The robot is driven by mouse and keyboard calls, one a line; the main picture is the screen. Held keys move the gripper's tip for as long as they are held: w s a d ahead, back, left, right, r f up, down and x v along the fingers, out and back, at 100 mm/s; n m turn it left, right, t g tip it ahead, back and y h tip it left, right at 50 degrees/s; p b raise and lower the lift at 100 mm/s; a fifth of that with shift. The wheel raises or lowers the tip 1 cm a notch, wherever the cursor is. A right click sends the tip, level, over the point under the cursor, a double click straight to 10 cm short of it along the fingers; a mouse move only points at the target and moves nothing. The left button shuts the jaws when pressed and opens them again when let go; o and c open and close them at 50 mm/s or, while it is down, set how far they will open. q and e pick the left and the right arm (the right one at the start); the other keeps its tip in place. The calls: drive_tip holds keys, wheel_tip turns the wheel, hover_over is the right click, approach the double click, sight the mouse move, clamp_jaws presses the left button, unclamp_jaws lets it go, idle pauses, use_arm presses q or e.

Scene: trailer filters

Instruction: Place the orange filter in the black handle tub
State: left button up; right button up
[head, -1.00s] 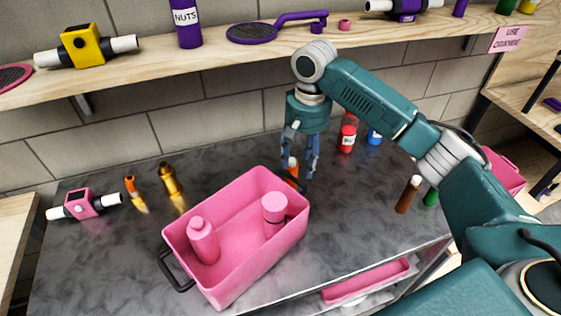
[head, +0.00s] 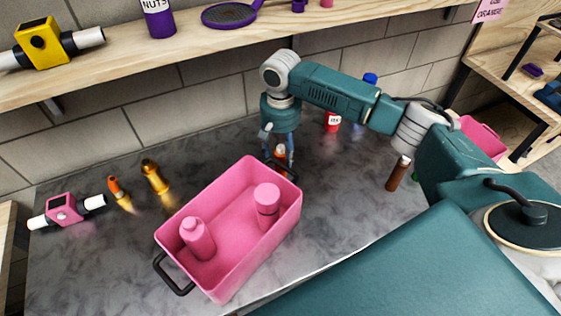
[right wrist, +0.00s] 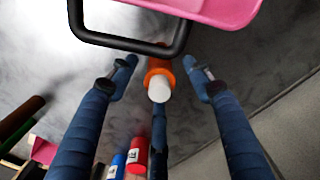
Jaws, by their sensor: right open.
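The orange filter (head: 281,154) stands on the grey counter just behind the tub, partly hidden by my gripper. The right wrist view shows its orange body and white top (right wrist: 159,89). The tub (head: 230,228) is pink with black handles (head: 172,276) and holds two pink bottle-like items. My right gripper (head: 280,158) points down over the filter. In the right wrist view its open blue fingers (right wrist: 160,66) stand on both sides of the filter, with visible gaps. My left gripper is out of view.
The tub's black handle (right wrist: 130,42) lies close to the fingers in the right wrist view. Two gold-orange items stand left. A wooden shelf (head: 215,47) runs behind.

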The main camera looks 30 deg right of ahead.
drive_tip(key=shift+s+f, duration=0.1)
drive_tip(key=shift+f, duration=0.9)
drive_tip(key=shift+c, duration=0.3)
drive_tip(key=c, duration=0.9)
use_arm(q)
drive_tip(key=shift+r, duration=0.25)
use_arm(e)
clamp_jaws()
